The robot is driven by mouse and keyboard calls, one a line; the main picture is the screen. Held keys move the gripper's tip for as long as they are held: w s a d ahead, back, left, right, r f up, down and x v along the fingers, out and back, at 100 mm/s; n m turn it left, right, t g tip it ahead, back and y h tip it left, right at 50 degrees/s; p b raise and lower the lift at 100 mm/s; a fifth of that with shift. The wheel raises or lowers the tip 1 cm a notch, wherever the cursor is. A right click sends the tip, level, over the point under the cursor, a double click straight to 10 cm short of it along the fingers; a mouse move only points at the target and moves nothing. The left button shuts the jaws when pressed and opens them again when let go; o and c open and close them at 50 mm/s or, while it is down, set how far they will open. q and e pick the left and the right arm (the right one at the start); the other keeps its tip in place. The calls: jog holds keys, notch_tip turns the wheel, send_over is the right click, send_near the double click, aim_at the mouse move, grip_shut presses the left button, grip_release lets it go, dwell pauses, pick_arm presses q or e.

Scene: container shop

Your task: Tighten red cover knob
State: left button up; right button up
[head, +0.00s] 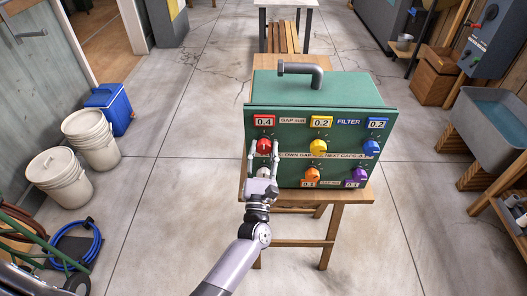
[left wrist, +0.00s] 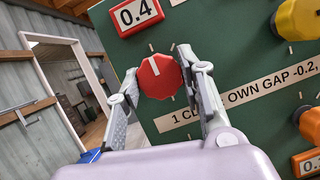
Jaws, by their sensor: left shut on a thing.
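The red cover knob (head: 264,146) is at the upper left of the green box's front panel (head: 288,181), below a label reading 0.4. In the left wrist view the red knob (left wrist: 159,77) has a white pointer line tilted up and to the left. My left gripper (head: 264,155) is in front of the panel with its fingers on either side of the red knob. In the left wrist view the left gripper (left wrist: 160,80) is shut on the knob, a fingertip at each side. My right gripper is not in view.
Yellow (head: 318,146), blue (head: 371,147), orange (head: 312,174) and purple (head: 359,173) knobs share the panel. A white knob (head: 263,173) sits below the red one, partly behind my gripper. The box stands on a wooden table (head: 345,195). White buckets (head: 58,180) stand at left.

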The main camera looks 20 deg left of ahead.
pick_arm(q)
jog(key=shift+m, duration=0.6)
jog(key=m+h, duration=0.2)
jog(key=m, duration=0.2)
jog(key=shift+a+h, duration=0.1)
jog(key=shift+h, duration=0.2)
jog(key=m, duration=0.2)
jog(key=m+h+p, duration=0.1)
jog(key=m, duration=0.1)
jog(key=shift+r+g+h+p, duration=0.2)
jog(key=shift+g+h+p, duration=0.1)
jog(key=shift+g, duration=0.1)
jog(key=shift+r+m+g+h+p, duration=0.1)
jog(key=shift+m+g+h+p, duration=0.4)
jog(key=shift+m, duration=0.6)
jog(key=m+p, duration=0.2)
jog(key=m, duration=0.1)
jog(key=shift+a+h, duration=0.1)
jog(key=shift+h, duration=0.3)
jog(key=m+g+p, duration=0.2)
jog(key=m+p, duration=0.1)
jog(key=p, duration=0.1)
jog(key=shift+s+r+m, duration=0.1)
jog(key=shift+r+m, duration=0.05)
jog(key=shift+m, duration=0.15)
jog(key=shift+m+g+p, duration=0.5)
jog(key=shift+m+p, duration=0.95)
jog(key=shift+m, duration=0.05)
jog(key=shift+f, duration=0.2)
